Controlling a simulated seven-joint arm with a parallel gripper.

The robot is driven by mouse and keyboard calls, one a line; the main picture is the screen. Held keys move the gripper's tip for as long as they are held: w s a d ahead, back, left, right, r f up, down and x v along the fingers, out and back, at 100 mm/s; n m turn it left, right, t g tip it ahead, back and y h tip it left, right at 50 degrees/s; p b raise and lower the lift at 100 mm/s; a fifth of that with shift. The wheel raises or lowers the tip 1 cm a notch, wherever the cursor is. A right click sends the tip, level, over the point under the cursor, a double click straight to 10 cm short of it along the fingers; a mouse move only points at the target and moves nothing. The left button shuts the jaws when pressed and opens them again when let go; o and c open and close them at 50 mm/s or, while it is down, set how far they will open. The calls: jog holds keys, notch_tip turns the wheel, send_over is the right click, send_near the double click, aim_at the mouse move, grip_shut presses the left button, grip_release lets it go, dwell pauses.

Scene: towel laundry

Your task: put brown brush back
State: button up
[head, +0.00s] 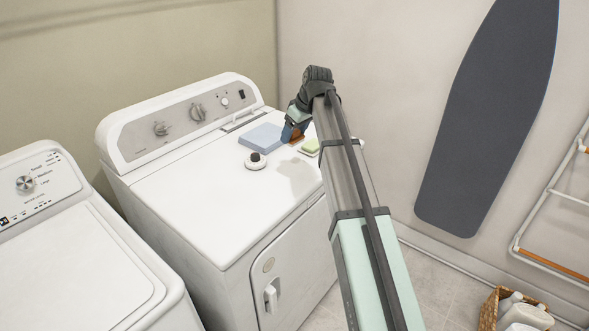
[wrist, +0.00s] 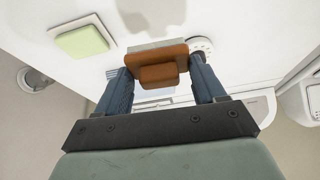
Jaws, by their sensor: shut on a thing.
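The brown brush (wrist: 160,73) is between the two blue fingers of my gripper (wrist: 159,66) in the wrist view. The gripper is shut on it, and a pale strip shows along the brush's far edge. In the head view the brown brush (head: 297,132) is partly hidden by my gripper (head: 291,131). The gripper is over the back right part of the white dryer top (head: 205,185), between a folded blue cloth and a green bar. I cannot tell the exact gap between the brush and the surface.
The folded blue cloth (head: 262,138) lies left of the gripper. A white round piece with a dark knob (head: 256,161) is in front of it. A green bar (head: 311,146) sits on a pale dish to the right. The dryer's front top is clear.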

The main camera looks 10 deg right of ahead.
jog(key=shift+f+n, duration=0.2)
jog(key=shift+n, duration=0.1)
jog(key=shift+f, duration=4.8)
jog(key=shift+f, duration=0.15)
jog(key=o, duration=1)
jog(key=v, duration=1.2)
jog(key=shift+w, duration=0.1)
